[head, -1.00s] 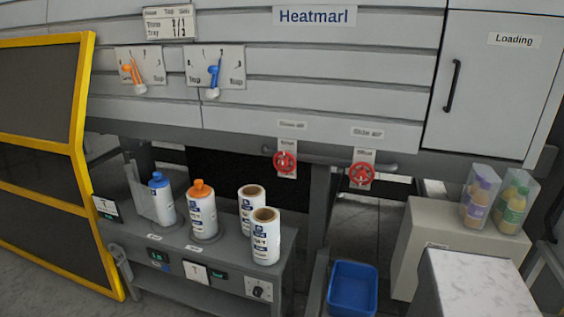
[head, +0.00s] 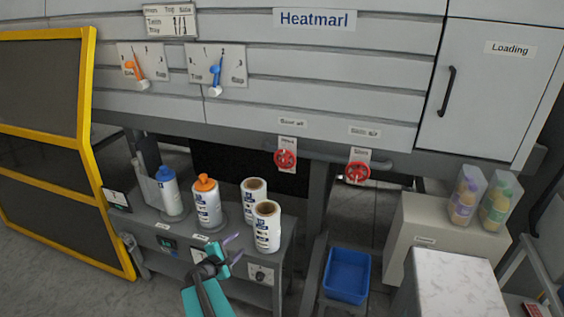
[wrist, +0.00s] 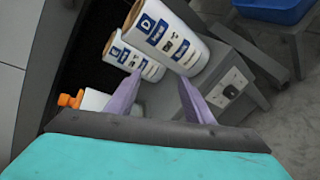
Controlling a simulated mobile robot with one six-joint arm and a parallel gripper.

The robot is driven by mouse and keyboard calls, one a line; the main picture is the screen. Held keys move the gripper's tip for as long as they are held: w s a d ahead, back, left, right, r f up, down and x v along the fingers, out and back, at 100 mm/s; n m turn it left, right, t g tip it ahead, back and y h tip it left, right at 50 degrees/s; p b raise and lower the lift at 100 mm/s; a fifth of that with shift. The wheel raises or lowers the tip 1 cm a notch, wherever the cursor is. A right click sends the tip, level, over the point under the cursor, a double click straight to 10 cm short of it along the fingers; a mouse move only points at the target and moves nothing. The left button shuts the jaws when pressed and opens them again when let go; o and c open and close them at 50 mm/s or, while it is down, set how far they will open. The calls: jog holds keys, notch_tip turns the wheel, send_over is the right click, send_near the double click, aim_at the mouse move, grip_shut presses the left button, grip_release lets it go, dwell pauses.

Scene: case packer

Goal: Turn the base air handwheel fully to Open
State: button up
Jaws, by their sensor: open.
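Two red handwheels sit on the front beam of the machine in the head view. The left handwheel (head: 285,160) has a blurred label (head: 292,122) above it that seems to read "Base air". The right handwheel (head: 357,172) has another blurred label (head: 364,131). The small plates behind both wheels are too small to read. My gripper (head: 235,248) is open and empty, below and left of both wheels, in front of the low bench. Its purple fingers also show in the wrist view (wrist: 160,88), pointing toward white rolls. Neither handwheel shows in the wrist view.
The grey bench (head: 225,278) carries two white rolls (head: 267,228), an orange-capped bottle (head: 207,203) and a blue-capped bottle (head: 170,190). A blue bin (head: 347,275) stands right of it. A yellow-framed guard (head: 85,90) stands at left. Grey handles flank the wheels.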

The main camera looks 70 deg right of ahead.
jog(key=s+d+r+n+h+p, duration=0.1)
jog(key=s+d+r+p, duration=0.1)
jog(key=r, duration=0.5)
jog(key=s+d+r+n+h+p, duration=0.1)
jog(key=s+d+r+n+p, duration=0.1)
jog(key=s+d+r, duration=0.2)
jog(key=s+d+r+n+h+p, duration=0.2)
jog(key=s+d+r, duration=0.2)
jog(key=r, duration=0.6)
jog(key=d, duration=0.2)
jog(key=shift+d+r+t+p, duration=0.25)
jog(key=shift+d+t+p, duration=0.05)
jog(key=shift+d+t, duration=0.1)
jog(key=shift+w+d+f+b, duration=0.2)
jog(key=shift+d+b, duration=0.1)
jog(key=shift+b, duration=0.6)
